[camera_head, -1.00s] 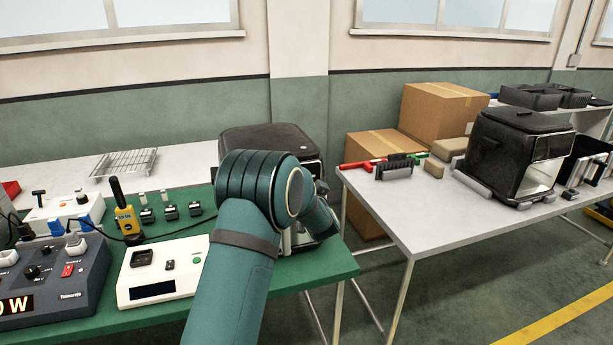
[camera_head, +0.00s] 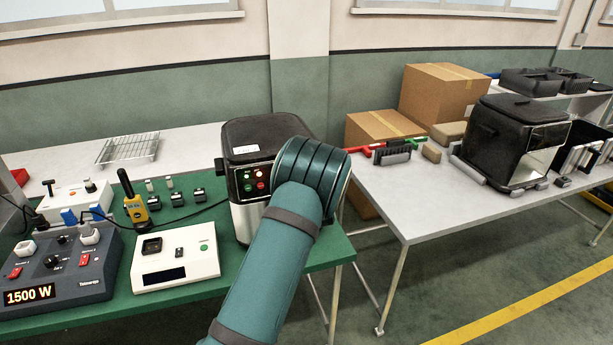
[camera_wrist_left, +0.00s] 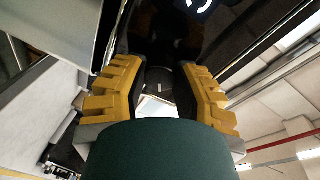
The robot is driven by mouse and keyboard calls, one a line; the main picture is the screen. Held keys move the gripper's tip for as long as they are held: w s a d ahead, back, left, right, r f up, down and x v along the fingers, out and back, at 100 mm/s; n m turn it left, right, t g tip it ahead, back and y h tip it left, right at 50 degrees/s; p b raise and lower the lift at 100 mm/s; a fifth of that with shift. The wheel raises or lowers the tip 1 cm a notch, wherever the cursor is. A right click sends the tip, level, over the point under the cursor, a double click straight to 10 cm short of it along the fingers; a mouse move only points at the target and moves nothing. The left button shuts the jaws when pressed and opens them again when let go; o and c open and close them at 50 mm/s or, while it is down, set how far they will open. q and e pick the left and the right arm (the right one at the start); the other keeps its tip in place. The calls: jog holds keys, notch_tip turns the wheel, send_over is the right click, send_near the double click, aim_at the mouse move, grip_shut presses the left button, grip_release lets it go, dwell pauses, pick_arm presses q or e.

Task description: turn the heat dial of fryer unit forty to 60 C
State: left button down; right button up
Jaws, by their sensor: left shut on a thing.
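A black and silver fryer (camera_head: 242,214) stands at the right end of the green table. Its front panel (camera_head: 254,180) has small red and green lights, and a white label (camera_head: 245,149) too small to read lies on its lid. My left arm covers the right part of its front and hides my left gripper in the head view. In the left wrist view, the yellow-padded fingers of my left gripper (camera_wrist_left: 160,100) are shut on a dark round dial (camera_wrist_left: 160,84) with a pale mark. The dial's scale and setting cannot be read. My right gripper is out of view.
A second dark fryer (camera_head: 495,145) and cardboard boxes (camera_head: 435,95) are on the grey table (camera_head: 425,205).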

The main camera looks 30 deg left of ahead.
pick_arm(q)
jog(key=shift+a+r, duration=0.1)
dwell(0.3)
jog(key=c, duration=0.6)
grip_release()
jog(key=v, duration=1.2)
